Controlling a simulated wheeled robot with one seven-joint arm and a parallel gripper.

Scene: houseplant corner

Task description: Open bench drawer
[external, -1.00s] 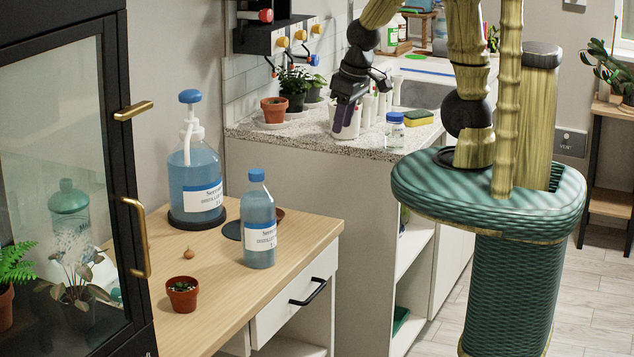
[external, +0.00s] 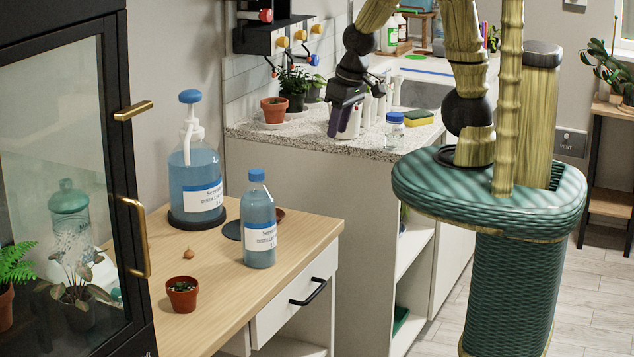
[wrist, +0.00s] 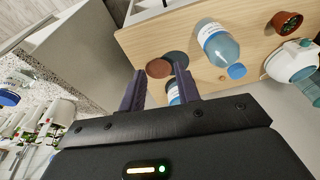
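The bench drawer (external: 278,312) has a white front under the light wooden bench top (external: 215,270) and looks closed. Its black bar handle (external: 308,292) faces front right. The white front also shows at the top edge of the wrist view (wrist: 146,13). My gripper (external: 338,122) is above the speckled counter, higher than the bench and behind the drawer, well apart from the handle. In the wrist view, the two purple fingers (wrist: 160,82) are spread with nothing held between them. Part of a blue bottle shows in the background between them.
On the bench stand a blue capped bottle (external: 260,238), a pump bottle (external: 196,180) and a small potted plant (external: 182,296). A glass cabinet (external: 60,150) is at the left. The speckled counter (external: 300,140) holds pots, a blue-lidded jar (external: 395,132) and a sponge (external: 418,117).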

